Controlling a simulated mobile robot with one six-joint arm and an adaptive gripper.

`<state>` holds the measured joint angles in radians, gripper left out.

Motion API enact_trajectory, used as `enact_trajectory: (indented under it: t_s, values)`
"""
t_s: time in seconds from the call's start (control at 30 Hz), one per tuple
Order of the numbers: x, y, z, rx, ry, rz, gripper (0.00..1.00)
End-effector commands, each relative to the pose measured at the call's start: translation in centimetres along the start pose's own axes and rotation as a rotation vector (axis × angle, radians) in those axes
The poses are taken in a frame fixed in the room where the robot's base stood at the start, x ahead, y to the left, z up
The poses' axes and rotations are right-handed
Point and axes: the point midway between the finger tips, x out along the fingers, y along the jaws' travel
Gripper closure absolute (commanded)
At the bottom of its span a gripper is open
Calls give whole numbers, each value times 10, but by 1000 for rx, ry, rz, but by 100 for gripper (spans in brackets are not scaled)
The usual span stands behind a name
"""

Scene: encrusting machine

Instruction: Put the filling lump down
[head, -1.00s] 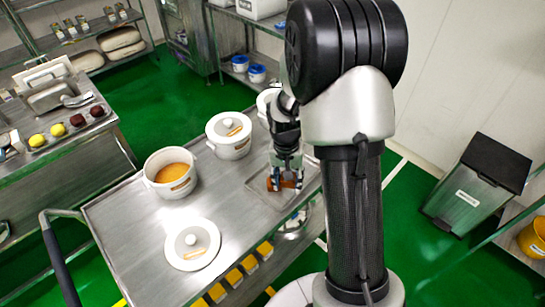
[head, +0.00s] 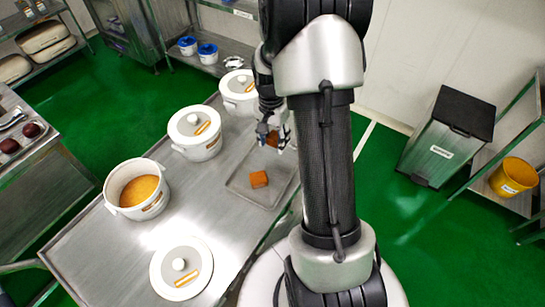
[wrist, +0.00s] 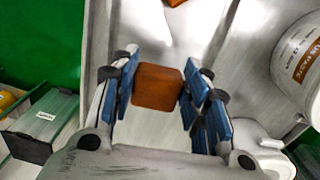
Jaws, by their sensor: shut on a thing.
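My gripper (head: 274,140) is shut on a brown-orange filling lump (wrist: 157,87), held between its blue finger pads in the wrist view. In the head view this lump (head: 272,139) shows partly between the fingers, at the far end of a shallow metal tray (head: 240,188). I cannot tell whether the lump touches the surface below. A second brown lump (head: 258,179) lies on the tray, nearer the camera and apart from my gripper. A brown lump also shows at the top edge of the wrist view (wrist: 175,2).
The tray lies on a steel cart top (head: 110,240). An open pot (head: 121,205) of orange filling, a lidded pot (head: 196,145) and another lidded pot (head: 239,100) stand left of it. A loose lid (head: 165,272) lies in front. A bin (head: 440,145) stands right.

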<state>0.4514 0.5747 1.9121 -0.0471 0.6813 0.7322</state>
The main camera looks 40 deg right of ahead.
Motion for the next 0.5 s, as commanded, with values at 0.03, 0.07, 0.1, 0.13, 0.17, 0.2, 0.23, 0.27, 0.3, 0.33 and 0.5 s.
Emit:
enact_trajectory:
  t_s: [0.03, 0.07, 0.1, 0.13, 0.17, 0.2, 0.23, 0.27, 0.3, 0.33, 0.5]
  values:
    - [14, 0, 0, 0, -2, 2, 83]
    - [18, -1, 0, -1, -1, 1, 83]
    - [24, -1, 0, -1, 0, 1, 83]
    - [26, -1, 0, -1, 0, 0, 83]
    - [28, -1, 0, -1, 0, 0, 83]
    - [30, -2, 0, -1, 1, 0, 83]
    - [32, -2, 0, -1, 1, -1, 83]
    - [33, -2, 0, -1, 1, -1, 83]
    - [36, -2, 0, -1, 1, 0, 83]
    - [38, -2, 0, -1, 1, 0, 83]
    - [65, -2, 0, -2, -1, 1, 83]
